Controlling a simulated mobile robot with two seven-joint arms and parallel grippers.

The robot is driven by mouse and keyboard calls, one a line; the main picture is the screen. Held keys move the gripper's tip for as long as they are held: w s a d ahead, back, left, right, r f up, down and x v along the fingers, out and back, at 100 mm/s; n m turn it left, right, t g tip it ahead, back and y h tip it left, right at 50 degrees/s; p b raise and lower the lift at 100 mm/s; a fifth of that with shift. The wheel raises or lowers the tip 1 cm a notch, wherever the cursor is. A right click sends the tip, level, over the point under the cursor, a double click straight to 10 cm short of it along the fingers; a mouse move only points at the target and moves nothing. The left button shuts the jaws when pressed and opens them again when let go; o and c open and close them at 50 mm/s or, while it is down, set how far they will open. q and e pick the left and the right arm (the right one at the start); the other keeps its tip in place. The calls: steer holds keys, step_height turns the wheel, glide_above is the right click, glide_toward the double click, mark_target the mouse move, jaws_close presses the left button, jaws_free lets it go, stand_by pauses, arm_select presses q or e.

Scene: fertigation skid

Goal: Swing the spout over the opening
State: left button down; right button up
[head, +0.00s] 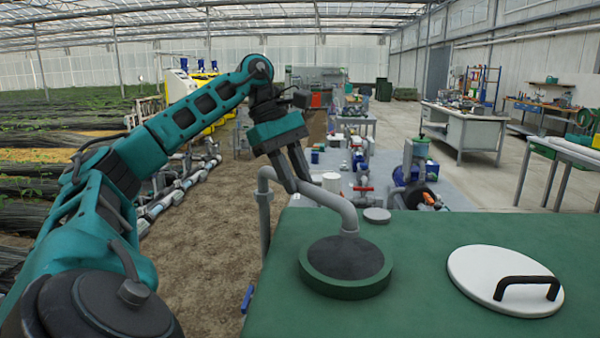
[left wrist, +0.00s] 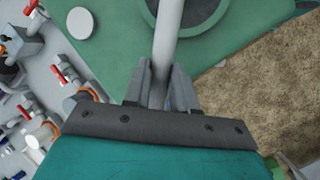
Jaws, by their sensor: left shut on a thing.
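The grey spout (head: 337,204) rises as a pipe beside the green tank, bends over its edge, and turns down at its free end. In the head view that end overlaps the far part of the dark round opening (head: 345,262) with its raised green rim; its height above is hard to tell. My left gripper (head: 299,188) is shut on the spout's horizontal part. In the left wrist view the spout (left wrist: 169,35) runs between the fingers (left wrist: 165,88) and over the opening's rim (left wrist: 226,12); its tip is out of frame. My right gripper is not in view.
A white lid (head: 505,279) with a black handle lies on the tank top (head: 430,240), right of the opening. A small grey cap (head: 377,215) sits near the far edge. Pumps and valves (head: 412,175) stand beyond. Bare soil (head: 215,250) lies left of the tank.

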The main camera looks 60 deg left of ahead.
arm_select(q)
steer(key=shift+s+m, duration=0.2)
steer(key=shift+m, duration=0.1)
steer(key=c, duration=0.9)
jaws_free()
steer(key=shift+s, duration=0.2)
steer(key=shift+w, duration=0.1)
